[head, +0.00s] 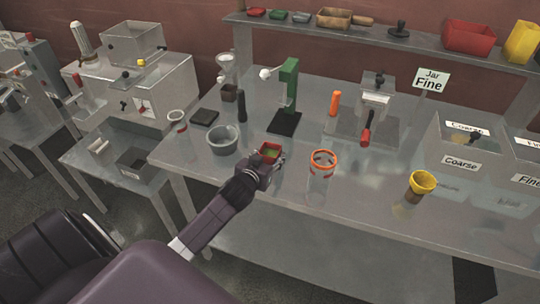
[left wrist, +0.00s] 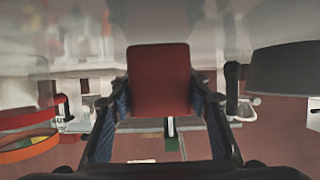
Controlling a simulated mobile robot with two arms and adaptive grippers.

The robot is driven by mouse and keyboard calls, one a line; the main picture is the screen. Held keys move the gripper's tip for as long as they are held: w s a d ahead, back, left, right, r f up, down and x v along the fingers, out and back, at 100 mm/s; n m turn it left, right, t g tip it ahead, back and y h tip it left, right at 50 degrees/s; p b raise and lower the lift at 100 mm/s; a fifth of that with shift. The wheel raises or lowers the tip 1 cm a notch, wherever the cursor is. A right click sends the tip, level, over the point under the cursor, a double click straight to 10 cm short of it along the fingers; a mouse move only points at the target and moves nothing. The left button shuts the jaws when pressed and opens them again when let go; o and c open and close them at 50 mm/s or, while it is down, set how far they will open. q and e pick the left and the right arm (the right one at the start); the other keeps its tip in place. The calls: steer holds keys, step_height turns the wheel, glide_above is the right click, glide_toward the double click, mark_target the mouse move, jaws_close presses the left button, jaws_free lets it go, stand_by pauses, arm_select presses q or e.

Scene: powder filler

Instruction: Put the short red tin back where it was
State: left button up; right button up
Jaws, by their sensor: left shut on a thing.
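The short red tin (head: 270,147) is in my left gripper (head: 272,158), near the front edge of the steel table, between the grey bowl and the glass jar. My right gripper is not in view.
A grey bowl (head: 222,141) stands left of the tin, and a glass jar with an orange rim (head: 322,175) stands right. Behind are a green press (head: 287,88) and an orange-handled tool (head: 334,103). A yellow funnel (head: 423,181) and a Coarse bin (head: 462,163) are farther right.

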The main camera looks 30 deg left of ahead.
arm_select(q)
steer(key=o, duration=1.3)
steer(key=shift+c, duration=0.2)
steer(key=shift+o, duration=0.2)
steer(key=shift+r, duration=0.1)
steer(key=shift+s, duration=0.2)
steer(key=b+v, duration=0.1)
steer(key=v, duration=1)
steer(key=shift+s+d+r+b, duration=0.1)
steer(key=shift+s+b, duration=0.2)
steer(key=shift+s, duration=0.05)
